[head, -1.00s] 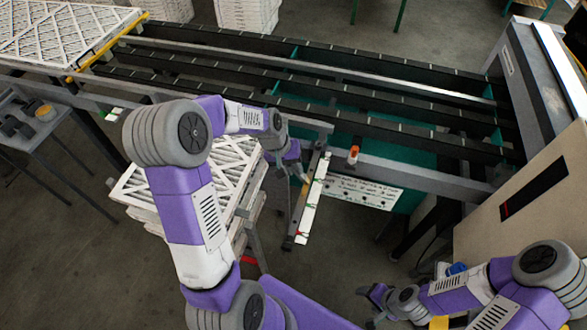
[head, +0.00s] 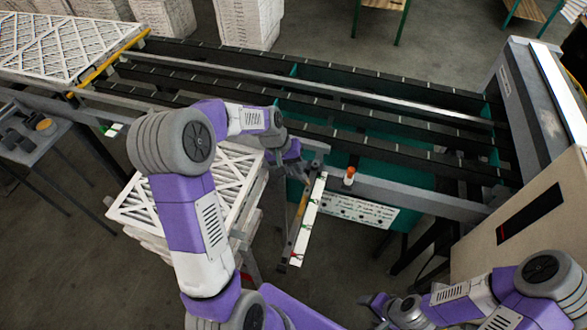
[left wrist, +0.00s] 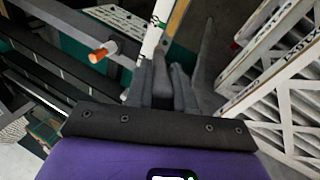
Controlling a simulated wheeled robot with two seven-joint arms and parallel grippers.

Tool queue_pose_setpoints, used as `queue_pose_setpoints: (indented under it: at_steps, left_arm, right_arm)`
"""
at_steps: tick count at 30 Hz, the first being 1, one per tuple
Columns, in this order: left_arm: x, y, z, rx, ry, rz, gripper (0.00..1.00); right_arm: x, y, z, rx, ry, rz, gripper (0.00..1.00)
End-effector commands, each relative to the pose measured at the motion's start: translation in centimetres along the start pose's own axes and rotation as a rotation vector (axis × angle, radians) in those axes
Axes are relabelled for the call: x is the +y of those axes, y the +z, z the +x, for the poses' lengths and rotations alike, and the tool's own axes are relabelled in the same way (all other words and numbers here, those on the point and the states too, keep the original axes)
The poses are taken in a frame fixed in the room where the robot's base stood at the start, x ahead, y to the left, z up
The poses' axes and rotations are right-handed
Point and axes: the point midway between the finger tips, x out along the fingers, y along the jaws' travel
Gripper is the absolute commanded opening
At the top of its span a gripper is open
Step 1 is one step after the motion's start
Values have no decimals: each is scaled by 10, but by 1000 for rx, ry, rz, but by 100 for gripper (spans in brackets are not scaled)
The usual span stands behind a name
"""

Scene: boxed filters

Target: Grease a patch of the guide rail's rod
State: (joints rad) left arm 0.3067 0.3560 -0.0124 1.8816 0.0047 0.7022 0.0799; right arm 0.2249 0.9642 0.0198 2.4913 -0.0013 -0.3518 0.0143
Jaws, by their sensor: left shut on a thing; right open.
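A long bright metal rod (head: 330,92) runs lengthwise between the dark conveyor rails; I cannot tell for sure that it is the guide rail's rod. My left gripper (head: 287,176) is at the near conveyor beam, left of the top of a white strip (head: 308,222) with green and red marks. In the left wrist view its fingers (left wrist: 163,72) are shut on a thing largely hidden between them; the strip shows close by. An orange-topped white cylinder (head: 349,177) stands on the beam, apart from the gripper. My right gripper (head: 374,309) is open, low in the picture.
White framed filters (head: 62,45) lie at the conveyor's left end. More filters are stacked (head: 135,215) below my left arm. A white label plate (head: 358,211) hangs under the beam. A beige machine (head: 520,220) stands at the right. A small grey table (head: 30,145) is at the left.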

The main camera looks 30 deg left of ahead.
Motion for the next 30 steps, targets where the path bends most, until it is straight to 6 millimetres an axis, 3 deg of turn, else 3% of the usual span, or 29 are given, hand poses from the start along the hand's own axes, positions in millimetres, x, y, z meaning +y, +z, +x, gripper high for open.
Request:
queue_pose_setpoints:
  at_steps: [12,30]
  left_arm:
    - [14,-3,-36,1,0,3,0]
    - [15,-3,-37,0,0,3,0]
  right_arm:
    - [-10,1,-27,1,0,0,65]
    - [-10,1,-27,0,0,0,65]
